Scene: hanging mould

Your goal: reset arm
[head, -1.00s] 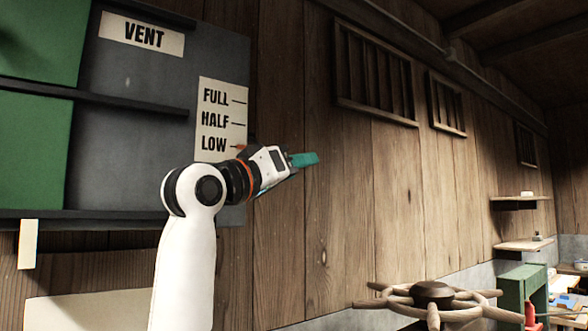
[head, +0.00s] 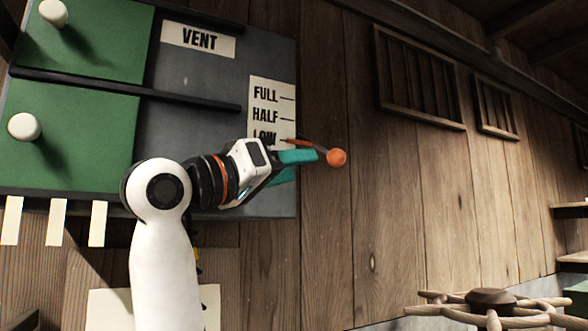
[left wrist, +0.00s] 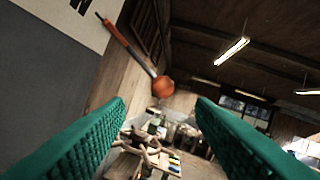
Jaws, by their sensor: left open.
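A lever with an orange ball knob (head: 337,157) sits at the right edge of the grey vent board (head: 185,125). Its pointer end is at the LOW mark on the white label (head: 267,105). My left gripper (head: 303,166) is beside the lever, with its teal fingers apart and nothing between them. My right gripper is out of view.
Green panels (head: 65,140) with white knobs (head: 24,127) fill the board's left side, along dark rails. A spoked wooden wheel (head: 490,300) stands at the lower right. Shelves (head: 570,210) are at the far right.

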